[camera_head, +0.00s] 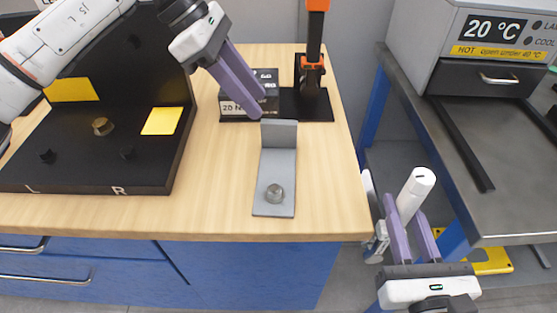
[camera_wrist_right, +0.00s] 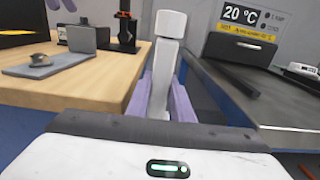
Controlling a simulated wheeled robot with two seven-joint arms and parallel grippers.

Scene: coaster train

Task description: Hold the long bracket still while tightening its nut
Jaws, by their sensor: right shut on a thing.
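The long bracket (camera_head: 276,165) is a grey L-shaped metal plate. It lies on the wooden table near its front edge, its short upright flange at the far end. Its nut (camera_head: 274,193) sits on the near end of the plate. My left gripper (camera_head: 257,112) hangs above and behind the flange, seemingly apart from it; the gap between its fingers is unclear. My right gripper (camera_head: 412,222) is right of the table, shut on a white tool (camera_head: 418,184) with a rounded head. In the right wrist view the tool (camera_wrist_right: 165,65) stands upright between the fingers.
A black fixture (camera_head: 90,172) marked L and R stands at the left with yellow patches. A black box with a 20 N label (camera_head: 232,107) and an orange-black stand (camera_head: 312,75) are behind the bracket. A metal bench (camera_head: 430,130) with an oven is at right.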

